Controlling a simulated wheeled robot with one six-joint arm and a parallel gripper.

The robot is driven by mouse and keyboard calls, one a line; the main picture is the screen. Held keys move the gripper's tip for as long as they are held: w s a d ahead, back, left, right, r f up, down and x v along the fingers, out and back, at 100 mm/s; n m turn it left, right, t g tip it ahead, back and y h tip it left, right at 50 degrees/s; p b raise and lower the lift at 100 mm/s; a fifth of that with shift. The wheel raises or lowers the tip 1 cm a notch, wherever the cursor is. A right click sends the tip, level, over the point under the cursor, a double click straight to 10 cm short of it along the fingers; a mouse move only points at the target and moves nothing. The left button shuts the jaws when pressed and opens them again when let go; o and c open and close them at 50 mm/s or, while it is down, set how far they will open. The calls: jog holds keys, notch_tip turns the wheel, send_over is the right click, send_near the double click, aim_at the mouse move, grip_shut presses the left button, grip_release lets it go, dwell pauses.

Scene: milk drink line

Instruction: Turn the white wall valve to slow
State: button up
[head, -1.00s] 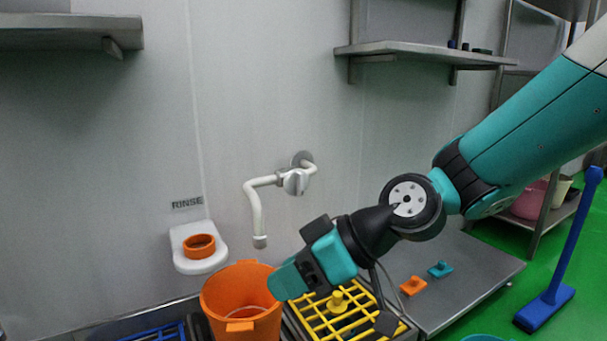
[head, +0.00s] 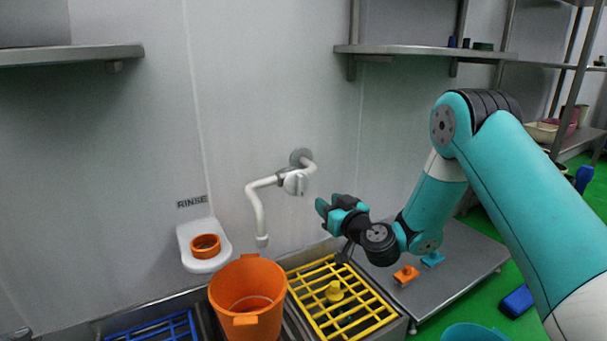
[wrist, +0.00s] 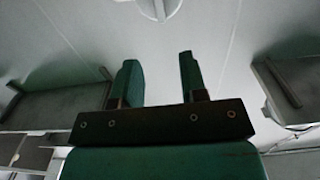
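The white wall valve (head: 296,183) is a round knob with a raised grip bar, on a white bent spout pipe on the grey wall. My gripper (head: 323,210) is to the right of and a little below the valve in the head view, apart from it. In the wrist view my gripper (wrist: 159,70) shows two teal fingers spread apart with nothing between them. Part of the valve (wrist: 158,8) shows at the top edge of the wrist view, beyond the fingertips. No slow mark on the valve can be read.
An orange bucket (head: 226,290) stands below the spout, beside a yellow grate (head: 375,307) with a yellow knobbed piece (head: 334,291). A white wall holder (head: 190,240) bears an orange ring (head: 205,246). A metal shelf (head: 430,50) is above right. The wall around the valve is clear.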

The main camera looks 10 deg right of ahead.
aim_at(302, 182)
jog(key=p+x, duration=0.2)
jog(key=x, duration=1.1)
jog(key=shift+w, duration=0.1)
grip_shut()
